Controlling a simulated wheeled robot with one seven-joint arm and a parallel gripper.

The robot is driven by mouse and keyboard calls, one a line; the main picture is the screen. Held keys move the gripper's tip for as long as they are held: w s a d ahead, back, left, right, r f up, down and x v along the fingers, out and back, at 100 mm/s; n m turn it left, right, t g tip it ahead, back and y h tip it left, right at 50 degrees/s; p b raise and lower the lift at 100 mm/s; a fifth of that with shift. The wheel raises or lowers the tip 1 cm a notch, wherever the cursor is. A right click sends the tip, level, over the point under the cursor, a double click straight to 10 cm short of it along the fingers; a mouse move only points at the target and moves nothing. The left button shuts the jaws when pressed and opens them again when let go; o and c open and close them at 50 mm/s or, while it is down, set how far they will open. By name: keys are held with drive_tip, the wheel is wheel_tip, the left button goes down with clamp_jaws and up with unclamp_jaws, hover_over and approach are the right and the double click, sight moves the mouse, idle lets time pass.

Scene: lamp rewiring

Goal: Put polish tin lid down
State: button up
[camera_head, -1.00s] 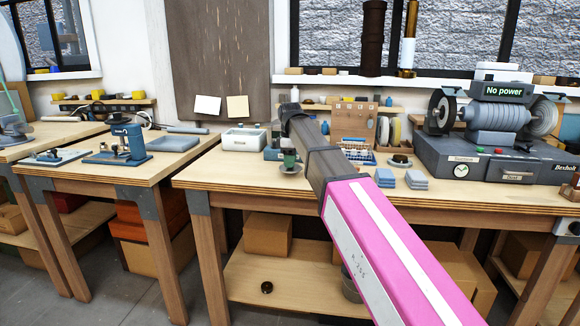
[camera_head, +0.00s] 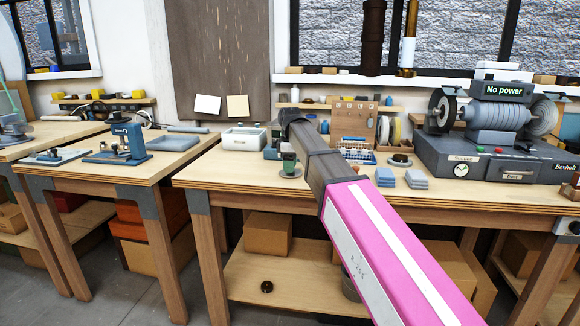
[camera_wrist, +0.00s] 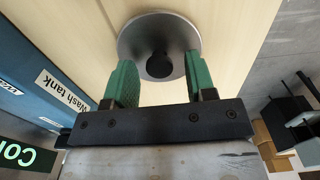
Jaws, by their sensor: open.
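The polish tin lid appears to be the round grey metal disc with a dark knob, seen close in the wrist view (camera_wrist: 135,40). It lies flat on the pale wooden bench top, knob up. My gripper (camera_wrist: 159,62) is open, its two green fingers on either side of the knob and apart from it, over the disc's near part. In the head view the gripper (camera_head: 289,162) is small, above the disc (camera_head: 291,174) on the middle bench, partly covered by my arm. A dark, round, low thing (camera_head: 400,160) farther right could be the tin; I cannot tell.
Blue-grey folded cloths (camera_head: 416,179) lie right of my arm. A grinder (camera_head: 490,120) stands at the right. The bench front (camera_head: 235,180) left of the disc is clear.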

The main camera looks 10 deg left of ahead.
wheel_tip(320, 180, up, 12)
idle(0.5)
drive_tip(key=shift+a, duration=0.1)
